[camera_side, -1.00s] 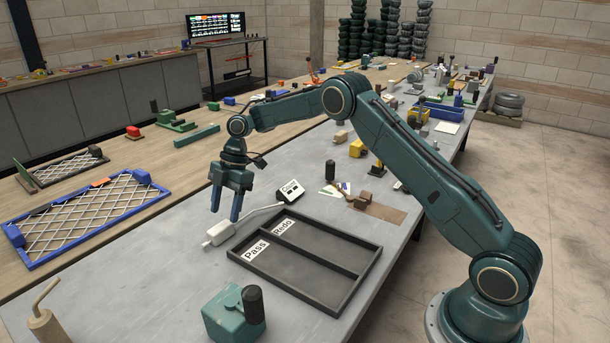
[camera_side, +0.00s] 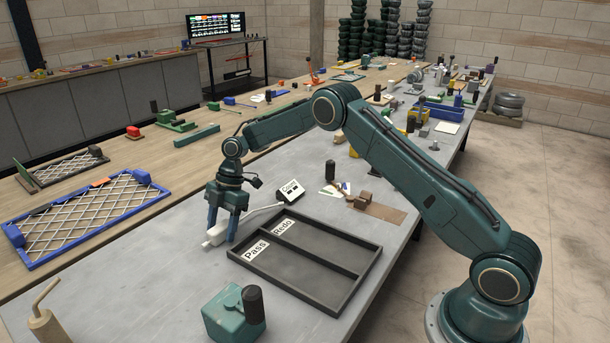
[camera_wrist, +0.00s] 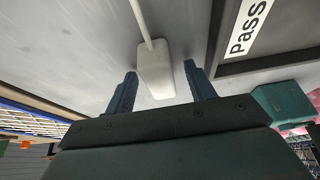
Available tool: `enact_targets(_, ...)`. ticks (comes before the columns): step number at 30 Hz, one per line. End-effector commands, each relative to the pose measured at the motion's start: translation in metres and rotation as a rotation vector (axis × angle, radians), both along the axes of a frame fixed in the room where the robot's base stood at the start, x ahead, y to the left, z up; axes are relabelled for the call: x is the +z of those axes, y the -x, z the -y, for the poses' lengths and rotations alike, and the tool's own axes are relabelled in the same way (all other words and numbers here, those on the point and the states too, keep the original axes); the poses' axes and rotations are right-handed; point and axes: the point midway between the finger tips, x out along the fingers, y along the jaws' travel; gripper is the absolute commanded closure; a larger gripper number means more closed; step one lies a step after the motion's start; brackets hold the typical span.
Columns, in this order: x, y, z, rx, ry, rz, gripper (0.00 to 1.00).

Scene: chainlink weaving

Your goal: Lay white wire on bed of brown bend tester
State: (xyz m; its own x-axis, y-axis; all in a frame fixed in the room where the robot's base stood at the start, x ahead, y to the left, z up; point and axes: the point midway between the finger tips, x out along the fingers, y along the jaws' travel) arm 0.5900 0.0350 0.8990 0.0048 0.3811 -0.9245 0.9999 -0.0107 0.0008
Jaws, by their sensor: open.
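My gripper (camera_side: 222,236) is open and low over the grey table, its fingers on either side of a white block (camera_side: 214,233). In the wrist view the block (camera_wrist: 155,68) lies between the two fingers, with a gap on each side. The brown bend tester (camera_side: 364,199) appears to be the small brown device on a flat brown plate, beyond the tray. I cannot clearly make out a separate white wire; small pale pieces (camera_side: 330,190) lie beside the brown device.
A dark two-part tray (camera_side: 325,293) labelled Pass and Redo stands just right of my gripper. A teal block with a black knob (camera_side: 228,316) stands at the front. A blue-framed mesh (camera_side: 90,215) lies on the wooden bench at left. The table left of the gripper is clear.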

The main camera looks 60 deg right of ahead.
Motion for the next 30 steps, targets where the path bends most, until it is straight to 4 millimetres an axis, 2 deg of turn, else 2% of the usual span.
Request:
enact_targets(8,0.0,0.0,0.0,0.0,0.0,0.0,0.47)
enact_targets(15,0.0,0.0,0.0,0.0,0.0,0.0,0.95)
enact_targets(16,0.0,0.0,0.0,0.0,0.0,0.0,0.97)
enact_targets(25,0.003,0.0,0.0,0.001,0.0,0.001,0.97)
enact_targets(30,0.013,-0.001,0.0,0.0,0.0,0.002,0.97)
